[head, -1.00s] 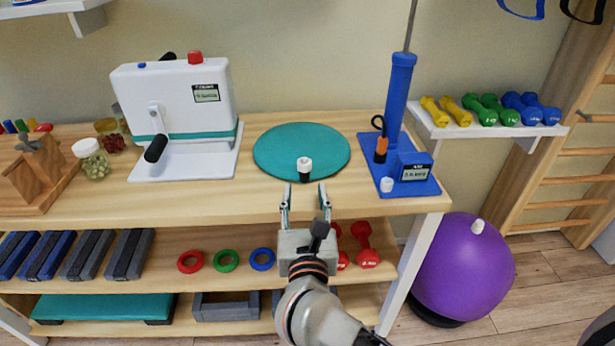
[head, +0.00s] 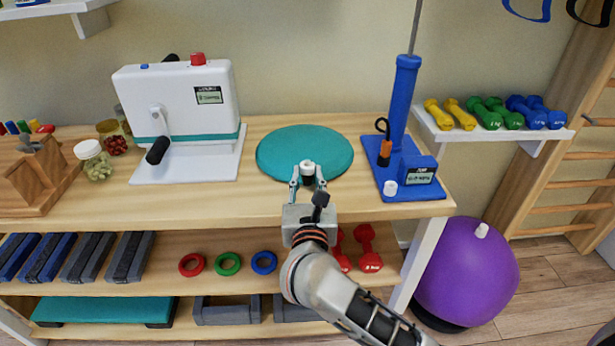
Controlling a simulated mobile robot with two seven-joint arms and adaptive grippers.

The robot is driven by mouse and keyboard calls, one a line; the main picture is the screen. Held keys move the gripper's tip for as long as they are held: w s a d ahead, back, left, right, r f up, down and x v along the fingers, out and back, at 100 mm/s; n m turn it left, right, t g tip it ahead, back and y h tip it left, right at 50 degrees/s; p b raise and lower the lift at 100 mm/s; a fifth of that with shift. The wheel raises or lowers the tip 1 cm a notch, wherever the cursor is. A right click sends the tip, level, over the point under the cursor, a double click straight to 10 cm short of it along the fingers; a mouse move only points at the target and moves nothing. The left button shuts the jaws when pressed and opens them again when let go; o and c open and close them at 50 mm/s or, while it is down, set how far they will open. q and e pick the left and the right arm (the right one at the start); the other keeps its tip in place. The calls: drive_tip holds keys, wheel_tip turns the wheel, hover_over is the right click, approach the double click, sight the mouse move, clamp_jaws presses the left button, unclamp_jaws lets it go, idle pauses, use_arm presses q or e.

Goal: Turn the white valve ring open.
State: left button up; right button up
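The white valve ring (head: 307,165) sits on a short dark stem at the front edge of a round teal cushion (head: 300,140) on the wooden bench. My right gripper (head: 307,172) reaches in from the front, with one finger on each side of the ring. The fingers are close to the ring, but I cannot tell whether they touch it. The lower part of the stem is partly hidden by the gripper. My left gripper is not in view.
A white press with a crank (head: 178,100) stands to the left of the cushion. A blue pump (head: 402,120) stands on its base to the right. The bench top (head: 230,205) is bare in front. A purple ball (head: 465,275) is on the floor at right.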

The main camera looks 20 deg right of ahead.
drive_tip(key=shift+d, duration=0.1)
drive_tip(key=shift+d+n+y, duration=0.2)
drive_tip(key=shift+n+y, duration=0.5)
drive_tip(key=shift+y, duration=0.4)
drive_tip(key=shift+n+t+y, duration=0.4)
drive_tip(key=shift+n+y, duration=0.4)
drive_tip(key=shift+y, duration=0.4)
drive_tip(key=o, duration=1.1)
drive_tip(key=shift+s, duration=0.15)
drive_tip(key=s, duration=1.2)
drive_tip(key=shift+a, duration=0.25)
